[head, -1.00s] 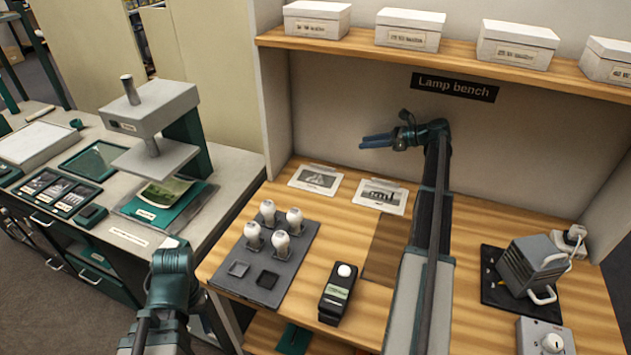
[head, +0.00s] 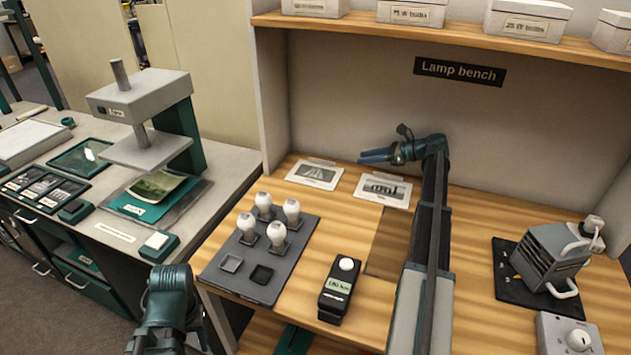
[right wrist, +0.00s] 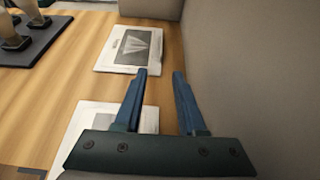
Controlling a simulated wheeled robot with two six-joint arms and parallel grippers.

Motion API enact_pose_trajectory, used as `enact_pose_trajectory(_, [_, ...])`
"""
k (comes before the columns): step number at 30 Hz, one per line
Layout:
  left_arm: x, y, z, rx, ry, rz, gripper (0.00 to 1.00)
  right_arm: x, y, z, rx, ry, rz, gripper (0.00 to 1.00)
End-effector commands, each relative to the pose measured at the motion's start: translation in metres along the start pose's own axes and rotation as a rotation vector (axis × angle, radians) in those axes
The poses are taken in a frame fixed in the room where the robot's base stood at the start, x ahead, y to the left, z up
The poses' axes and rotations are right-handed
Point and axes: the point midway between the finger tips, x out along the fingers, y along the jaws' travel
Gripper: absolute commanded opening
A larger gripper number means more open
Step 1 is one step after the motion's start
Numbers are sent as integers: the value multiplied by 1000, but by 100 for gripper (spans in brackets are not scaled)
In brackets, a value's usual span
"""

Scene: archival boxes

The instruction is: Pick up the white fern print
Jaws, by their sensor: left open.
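No print clearly shows a white fern. A white-bordered print with a grey, pointed picture (head: 314,173) lies flat at the back left of the lamp bench; it also shows in the right wrist view (right wrist: 139,46). A second white-bordered print with a dark picture (head: 384,189) lies to its right. A green sheet (head: 157,186) lies on the press at left; its picture is unclear. My right gripper (head: 362,158) is open and empty, above and behind the second print; its fingers stand apart in the right wrist view (right wrist: 160,75). My left gripper (head: 170,282) is low at left, its fingertips unclear.
A grey tray (head: 213,268) with several white bulbs stands left on the bench, a black device (head: 340,290) to its right. A grey lamp-like unit (head: 545,262) stands on a dark mat at right. The back wall is close behind my right gripper.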

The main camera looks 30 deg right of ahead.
Motion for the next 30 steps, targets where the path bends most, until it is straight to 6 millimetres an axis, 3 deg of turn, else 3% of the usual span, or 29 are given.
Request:
enact_pose_trajectory(6, [4,0,0,0,0,0,50,7,0,-1,-1,0,1,39])
enact_pose_trajectory(19, [31,3,-2,0,0,0,50,78,0,-2,-1,0,1,39])
enact_pose_trajectory(30, [33,3,-2,0,0,0,50,89,0,1,0,0,0,39])
